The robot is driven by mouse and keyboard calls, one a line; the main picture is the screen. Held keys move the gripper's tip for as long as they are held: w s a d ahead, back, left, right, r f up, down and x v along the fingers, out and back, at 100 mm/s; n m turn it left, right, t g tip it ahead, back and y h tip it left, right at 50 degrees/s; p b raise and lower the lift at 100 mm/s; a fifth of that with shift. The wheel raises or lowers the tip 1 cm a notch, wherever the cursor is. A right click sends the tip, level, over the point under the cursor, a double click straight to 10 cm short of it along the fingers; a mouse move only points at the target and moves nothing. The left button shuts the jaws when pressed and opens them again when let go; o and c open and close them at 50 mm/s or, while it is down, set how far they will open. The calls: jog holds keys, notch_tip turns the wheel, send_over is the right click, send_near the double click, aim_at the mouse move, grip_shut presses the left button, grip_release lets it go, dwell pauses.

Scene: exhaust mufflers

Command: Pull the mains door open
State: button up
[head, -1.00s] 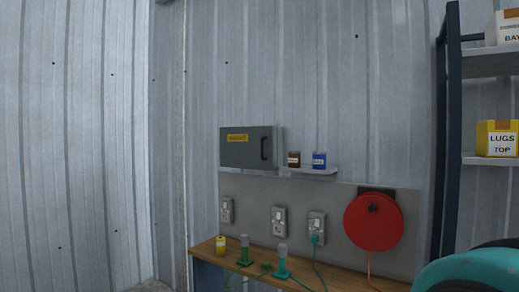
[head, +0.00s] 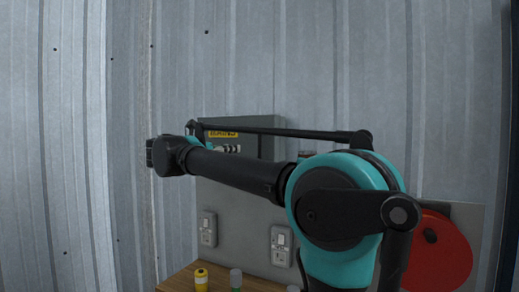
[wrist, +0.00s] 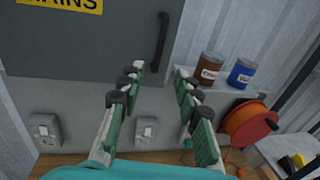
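The grey mains cabinet (head: 267,149) hangs on the wall behind my arm in the head view, partly covered by it. In the wrist view its door (wrist: 85,45) fills the upper left, with a yellow MAINS label (wrist: 62,4). The door looks shut. Its black upright bar handle (wrist: 162,42) is near the door's right edge. My gripper (wrist: 160,70) is open and empty, with green-padded fingers. The handle's lower end appears between the fingertips in the picture; no contact shows.
A brown tin (wrist: 210,68) and a blue tin (wrist: 242,73) stand on a small shelf (wrist: 222,92) right of the cabinet. Below are wall sockets (wrist: 146,130), a red reel (head: 440,255) and a wooden bench (head: 180,284) holding a yellow can (head: 201,281).

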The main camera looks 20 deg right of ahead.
jog(key=x, duration=1.7)
jog(key=shift+d+r, duration=0.1)
jog(key=shift+r, duration=0.05)
grip_shut()
